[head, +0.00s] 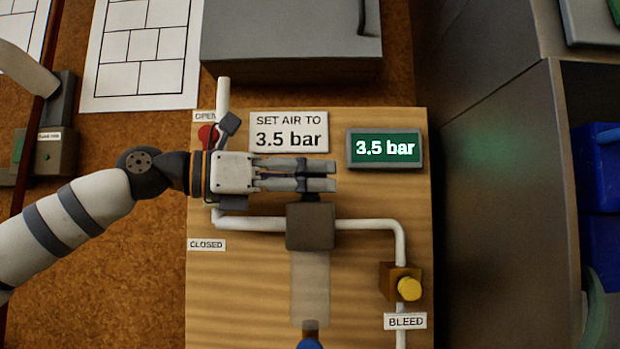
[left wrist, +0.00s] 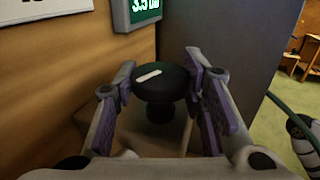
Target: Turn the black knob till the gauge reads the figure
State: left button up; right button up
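The black knob (left wrist: 162,83) has a white mark on top and stands above a grey block (head: 310,226). The sign (head: 289,131) says "SET AIR TO 3.5 bar". My right gripper is not in view.
A white pipe (head: 370,224) runs right from the block, then down to a yellow button (head: 409,289) with the label BLEED (head: 405,321). A red part (head: 207,135) is left of the sign. A grey cabinet (head: 500,200) stands right of the wooden board (head: 245,315).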

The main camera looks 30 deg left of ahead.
pick_arm(q)
jog(key=o, duration=0.4)
jog(key=shift+f, duration=0.1)
jog(key=v, duration=0.7)
jog(key=shift+s+a, duration=0.15)
jog(key=shift+s, duration=0.05)
